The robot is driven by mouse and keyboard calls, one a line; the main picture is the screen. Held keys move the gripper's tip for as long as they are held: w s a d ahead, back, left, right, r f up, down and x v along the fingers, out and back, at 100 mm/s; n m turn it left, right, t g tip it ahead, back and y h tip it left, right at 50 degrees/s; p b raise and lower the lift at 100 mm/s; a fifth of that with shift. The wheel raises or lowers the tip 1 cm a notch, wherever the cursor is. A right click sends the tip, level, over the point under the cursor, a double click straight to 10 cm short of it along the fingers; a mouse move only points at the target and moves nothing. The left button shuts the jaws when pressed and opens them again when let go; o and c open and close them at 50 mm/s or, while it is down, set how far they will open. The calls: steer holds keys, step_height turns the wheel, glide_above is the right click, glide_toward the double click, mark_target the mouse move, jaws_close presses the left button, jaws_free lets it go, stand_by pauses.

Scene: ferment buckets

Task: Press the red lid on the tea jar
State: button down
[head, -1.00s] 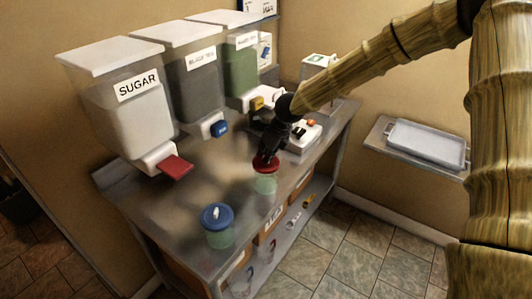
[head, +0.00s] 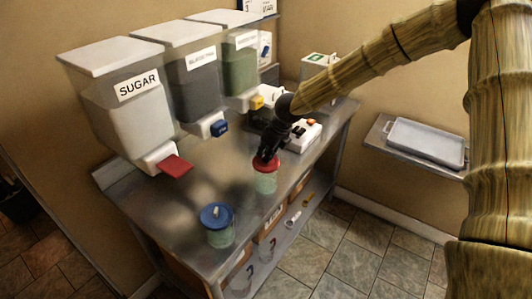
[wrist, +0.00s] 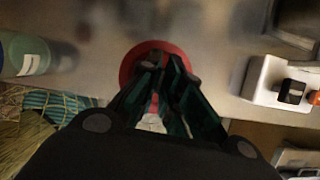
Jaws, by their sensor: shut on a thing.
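A greenish clear jar (head: 265,184) stands near the front edge of the metal table. The red lid (head: 266,164) sits at the jar's mouth, and I cannot tell how firmly it is seated. My gripper (head: 266,156) points down from above and is shut on the lid's top, most likely on its knob, which the fingers hide. In the wrist view the red lid (wrist: 133,67) shows as a disc around and behind my fingertips (wrist: 160,62). The jar below is mostly hidden there.
A second jar with a blue lid (head: 216,217) stands to the left on the table. Three dispensers line the back, the left one labelled SUGAR (head: 138,85). A white device (head: 303,134) with an orange knob stands behind right. A tray (head: 426,142) lies on a wall shelf.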

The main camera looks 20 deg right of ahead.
steer(key=c, duration=1)
jaws_free()
steer(key=shift+c, duration=0.2)
steer(key=shift+r, duration=0.15)
steer(key=shift+r+p, duration=3.2)
steer(key=shift+r, duration=0.2)
jaws_close()
steer(key=shift+f+b, duration=1.6)
steer(key=shift+f, duration=1.75)
